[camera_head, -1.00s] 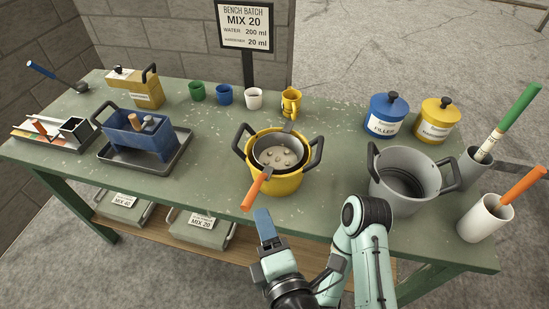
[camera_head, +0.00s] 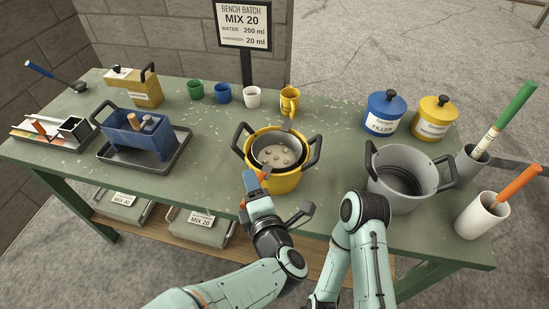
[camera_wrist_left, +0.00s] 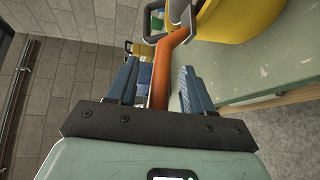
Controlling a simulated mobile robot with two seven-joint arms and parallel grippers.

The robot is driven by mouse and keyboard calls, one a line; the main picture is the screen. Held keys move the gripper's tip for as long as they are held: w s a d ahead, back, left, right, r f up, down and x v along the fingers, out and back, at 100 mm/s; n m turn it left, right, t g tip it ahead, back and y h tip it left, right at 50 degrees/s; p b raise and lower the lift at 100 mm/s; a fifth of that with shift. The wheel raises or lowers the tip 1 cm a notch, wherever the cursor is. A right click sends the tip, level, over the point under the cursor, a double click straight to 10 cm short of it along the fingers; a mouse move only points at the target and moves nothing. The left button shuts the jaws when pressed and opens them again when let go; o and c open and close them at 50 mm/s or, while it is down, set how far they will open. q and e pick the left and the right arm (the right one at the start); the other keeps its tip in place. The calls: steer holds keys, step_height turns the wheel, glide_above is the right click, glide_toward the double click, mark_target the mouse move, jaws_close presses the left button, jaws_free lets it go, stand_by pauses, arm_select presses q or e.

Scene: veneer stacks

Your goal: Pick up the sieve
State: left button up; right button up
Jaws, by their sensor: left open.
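The sieve (camera_head: 279,154) is a round metal bowl resting in the mouth of the yellow pot (camera_head: 276,184), with pale lumpy material inside. Its orange handle sticks out toward the bench's front edge and shows in the left wrist view (camera_wrist_left: 164,62). My left gripper (camera_head: 252,184) is at the handle. Its blue fingers are open, one on each side of the handle, with visible gaps in the left wrist view (camera_wrist_left: 160,84). In the head view the gripper hides part of the handle. My right arm shows at the front, but its gripper is not visible.
A grey pot (camera_head: 410,200) stands right of the yellow pot. Cups line the back, with a yellow mug (camera_head: 289,100) behind the pot. A blue bin on a tray (camera_head: 112,160) is left. Bench space (camera_head: 205,180) between tray and pot is clear.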

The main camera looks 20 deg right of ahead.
arm_select(q)
jaws_close()
steer(key=shift+r, duration=0.15)
